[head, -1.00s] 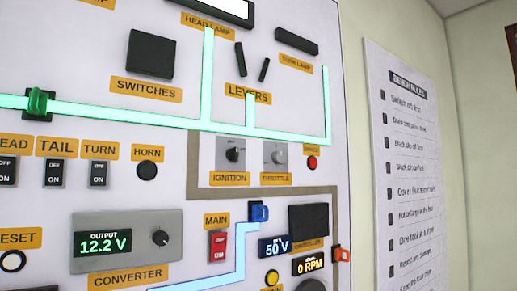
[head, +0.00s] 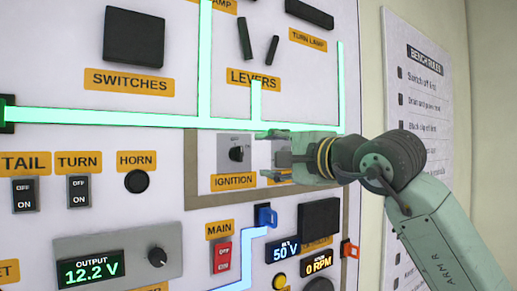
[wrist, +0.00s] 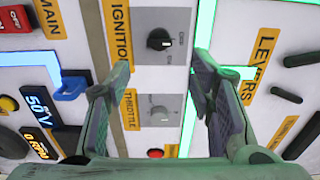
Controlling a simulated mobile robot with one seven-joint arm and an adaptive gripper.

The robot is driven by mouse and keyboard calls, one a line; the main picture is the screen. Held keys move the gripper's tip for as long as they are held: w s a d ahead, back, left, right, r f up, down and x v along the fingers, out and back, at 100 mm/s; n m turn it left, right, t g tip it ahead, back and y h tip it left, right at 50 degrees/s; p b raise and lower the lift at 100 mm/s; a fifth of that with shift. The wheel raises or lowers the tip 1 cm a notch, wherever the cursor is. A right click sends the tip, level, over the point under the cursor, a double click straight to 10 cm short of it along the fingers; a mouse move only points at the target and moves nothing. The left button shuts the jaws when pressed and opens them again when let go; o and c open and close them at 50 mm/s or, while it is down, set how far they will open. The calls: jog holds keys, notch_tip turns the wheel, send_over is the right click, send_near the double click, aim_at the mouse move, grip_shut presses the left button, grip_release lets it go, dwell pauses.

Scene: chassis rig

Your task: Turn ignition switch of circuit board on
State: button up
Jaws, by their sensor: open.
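The circuit board (head: 130,110) is a white upright panel with glowing green and blue lines. Its ignition switch (head: 237,154) is a black knob on a grey plate above the yellow IGNITION label. In the wrist view the ignition knob (wrist: 159,39) shows beyond my fingertips, near the middle top. My gripper (head: 262,149) comes in from the right, just right of the ignition switch and in front of the throttle. In the wrist view my gripper (wrist: 160,75) is open and empty, its fingers either side of the throttle knob (wrist: 159,114). I cannot tell whether the fingertips touch the board.
The levers (head: 258,44) are above, the horn button (head: 137,181) to the left, and the red main switch (head: 222,256) below. A blue connector (head: 266,216) and voltage display (head: 284,249) sit under the gripper. A rules sheet (head: 425,70) hangs at the right.

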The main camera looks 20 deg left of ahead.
aim_at(241, 154)
jog(key=p+x, duration=0.3)
jog(key=x, duration=0.6)
jog(key=shift+w+a+r+p, duration=0.1)
jog(key=shift+a+p, duration=0.1)
jog(key=shift+p, duration=0.15)
jog(key=shift+w+a, duration=0.45)
jog(key=shift+a, duration=0.1)
jog(key=shift+c, duration=0.4)
jog(key=c, duration=1)
